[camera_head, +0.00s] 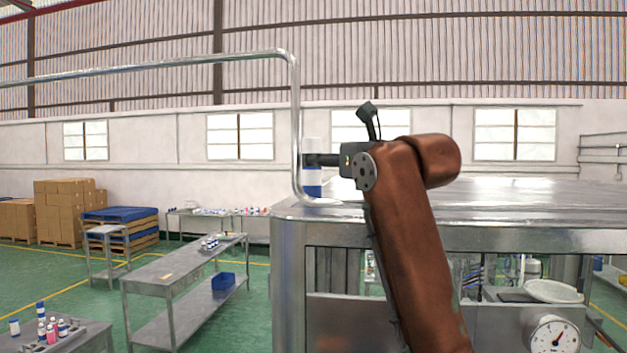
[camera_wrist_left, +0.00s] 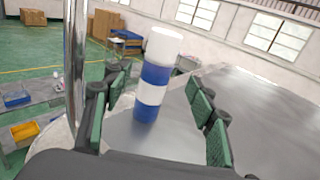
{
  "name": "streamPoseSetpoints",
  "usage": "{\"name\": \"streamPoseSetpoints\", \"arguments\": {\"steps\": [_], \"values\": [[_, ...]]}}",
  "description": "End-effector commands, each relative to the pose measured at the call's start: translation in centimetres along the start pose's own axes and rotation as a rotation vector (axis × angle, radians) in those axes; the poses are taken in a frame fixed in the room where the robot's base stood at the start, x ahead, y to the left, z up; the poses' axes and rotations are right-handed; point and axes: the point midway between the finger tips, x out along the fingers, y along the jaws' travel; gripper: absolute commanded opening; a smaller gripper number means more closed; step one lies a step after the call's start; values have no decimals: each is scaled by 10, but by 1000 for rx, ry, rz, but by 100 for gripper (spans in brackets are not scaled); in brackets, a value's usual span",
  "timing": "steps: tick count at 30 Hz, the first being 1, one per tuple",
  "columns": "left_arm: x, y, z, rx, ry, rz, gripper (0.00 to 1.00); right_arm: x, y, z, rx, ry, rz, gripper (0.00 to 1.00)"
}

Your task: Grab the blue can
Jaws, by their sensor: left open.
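The blue can (camera_wrist_left: 146,105) has a white cap and a white band, and stands upright on the shiny metal tabletop (camera_wrist_left: 262,110) near its edge. My left gripper (camera_wrist_left: 158,88) is open, with its green-padded fingers on either side of the can. In the left wrist view a gap shows between the can and each finger. In the head view the can (camera_head: 312,182) stands beside the vertical part of the metal rail, and my left gripper (camera_head: 318,160) covers its middle. My right gripper is not in view.
A bent metal rail (camera_head: 296,120) rises close beside the can at the table edge. A grey workbench (camera_head: 170,270) with a blue bin (camera_head: 222,282) stands lower on the left. Small bottles and cans stand on a low table at the bottom left.

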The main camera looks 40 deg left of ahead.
Motion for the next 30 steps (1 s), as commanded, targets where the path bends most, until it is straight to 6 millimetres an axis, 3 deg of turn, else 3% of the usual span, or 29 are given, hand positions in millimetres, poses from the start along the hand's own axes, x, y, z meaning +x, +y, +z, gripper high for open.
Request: {"name": "streamPoseSetpoints", "arguments": {"steps": [11,18,30], "values": [[46,-2,8,-1,-1,3,52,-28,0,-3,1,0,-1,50],[50,-2,6,-2,-2,2,52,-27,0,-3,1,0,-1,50],[49,-2,6,-2,-2,2,25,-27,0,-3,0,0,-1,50]]}}
